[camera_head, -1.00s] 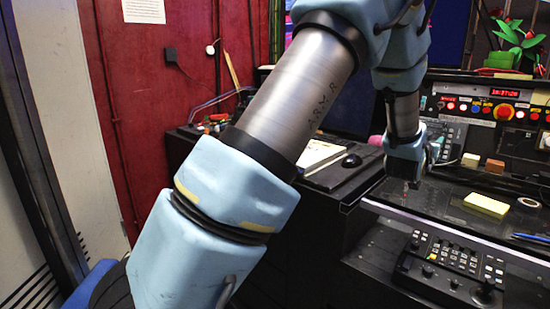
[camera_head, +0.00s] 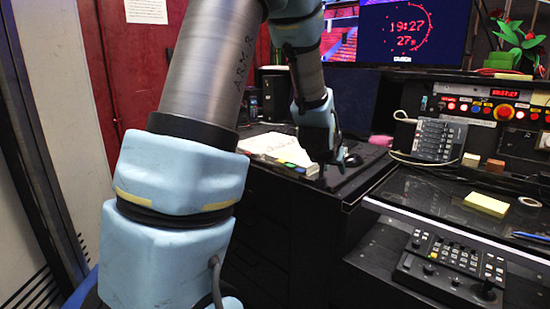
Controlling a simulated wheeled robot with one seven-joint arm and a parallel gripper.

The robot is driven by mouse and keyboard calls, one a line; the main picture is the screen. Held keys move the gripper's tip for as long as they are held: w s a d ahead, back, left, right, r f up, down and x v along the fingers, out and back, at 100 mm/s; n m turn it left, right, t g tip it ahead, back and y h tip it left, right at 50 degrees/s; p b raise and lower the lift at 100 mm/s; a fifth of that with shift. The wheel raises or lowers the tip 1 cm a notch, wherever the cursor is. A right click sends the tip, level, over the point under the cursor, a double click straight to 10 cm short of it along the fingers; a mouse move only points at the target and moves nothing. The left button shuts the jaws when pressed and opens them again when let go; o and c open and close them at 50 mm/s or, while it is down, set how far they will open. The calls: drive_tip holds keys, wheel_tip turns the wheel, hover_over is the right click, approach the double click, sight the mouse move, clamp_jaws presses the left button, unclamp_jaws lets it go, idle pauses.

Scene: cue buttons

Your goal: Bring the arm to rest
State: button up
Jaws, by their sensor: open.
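My arm shows in the head view as light blue covers with a bare metal link, rising from the lower left and bending down near the middle. My gripper (camera_head: 327,168) hangs at the end of the arm, pointing down over the dark desk beside an open book. The fingers are small and dark against the desk, and they appear empty. It is apart from the button panel and the control box on the right.
An open book (camera_head: 275,148) lies on the dark desk near a mouse (camera_head: 352,160). To the right are a panel of lit buttons (camera_head: 490,110), a grey switch box (camera_head: 433,140), yellow notes (camera_head: 487,204) and a black control box (camera_head: 450,268). A monitor (camera_head: 415,30) stands behind.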

drive_tip(key=s+a+f+n+g+y, duration=0.2)
drive_tip(key=s+a+g, duration=0.1)
drive_tip(key=s+a, duration=0.7)
drive_tip(key=s+a+f+n+g+y, duration=0.1)
drive_tip(key=s+a+f+g+y, duration=0.1)
drive_tip(key=s+a, duration=0.8)
drive_tip(key=a+f+g, duration=0.1)
drive_tip(key=a+g, duration=0.1)
drive_tip(key=a, duration=0.1)
drive_tip(key=shift+n+g, duration=0.3)
drive_tip(key=shift+n, duration=0.1)
